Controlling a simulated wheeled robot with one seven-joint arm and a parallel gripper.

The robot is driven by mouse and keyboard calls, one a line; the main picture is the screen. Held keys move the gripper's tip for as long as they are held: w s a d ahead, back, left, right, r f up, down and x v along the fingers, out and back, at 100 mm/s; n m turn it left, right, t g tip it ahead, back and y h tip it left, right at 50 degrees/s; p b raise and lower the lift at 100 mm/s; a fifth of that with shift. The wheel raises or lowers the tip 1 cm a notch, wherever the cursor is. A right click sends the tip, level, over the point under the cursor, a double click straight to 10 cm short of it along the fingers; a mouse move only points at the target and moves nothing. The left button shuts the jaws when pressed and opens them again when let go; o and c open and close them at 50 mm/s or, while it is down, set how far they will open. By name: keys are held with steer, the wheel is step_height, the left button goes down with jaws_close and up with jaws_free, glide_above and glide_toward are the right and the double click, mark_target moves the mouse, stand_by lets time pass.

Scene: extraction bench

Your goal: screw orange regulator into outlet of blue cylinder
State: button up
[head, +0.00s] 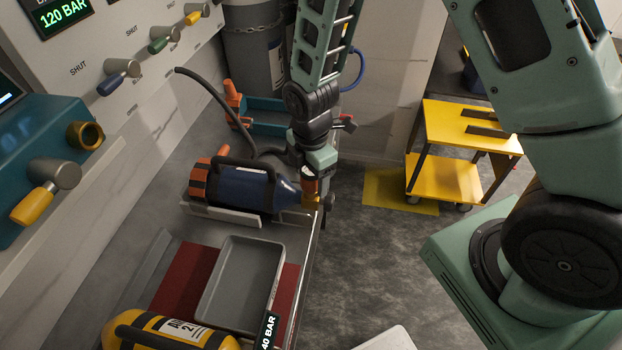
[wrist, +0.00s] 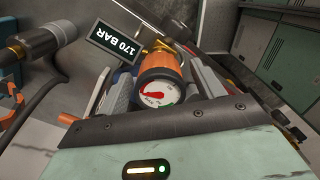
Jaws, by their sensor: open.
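The blue cylinder (head: 235,188) lies on its side in a cradle on the bench, with its neck end toward the bench's right edge. The orange regulator (head: 309,184) is at that neck end. In the wrist view the regulator (wrist: 160,72) shows its round white gauge (wrist: 157,98), with brass parts (wrist: 158,47) beyond. My gripper (head: 320,190) points down at the neck end. In the wrist view its fingers (wrist: 166,84) are open, one on each side of the regulator. I cannot tell whether they touch it. The thread joint is hidden.
A dark hose (head: 222,98) arches behind the cylinder near a teal bin (head: 265,128). A grey tray (head: 232,285) and a yellow cylinder (head: 150,322) are nearer. A wall panel with valves (head: 120,72) borders the left. A yellow cart (head: 445,178) stands on the floor right.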

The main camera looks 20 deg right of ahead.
steer(key=n+p, duration=0.2)
steer(key=n, duration=0.5)
steer(key=shift+r, duration=0.15)
steer(key=n+p, duration=0.2)
steer(key=n, duration=0.3)
steer(key=shift+n+p, duration=0.45)
steer(key=shift+n, duration=0.75)
steer(key=shift+f, duration=0.2)
steer(key=c, duration=1.1)
steer(key=m+b, duration=0.1)
steer(key=m, duration=0.5)
steer(key=shift+f, duration=0.1)
steer(key=m+b, duration=0.1)
steer(key=m, duration=0.7)
steer(key=shift+b, duration=0.3)
steer(key=m, duration=0.6)
steer(key=shift+b, duration=0.35)
steer(key=m, duration=0.4)
steer(key=shift+m, duration=0.3)
steer(key=m, duration=0.3)
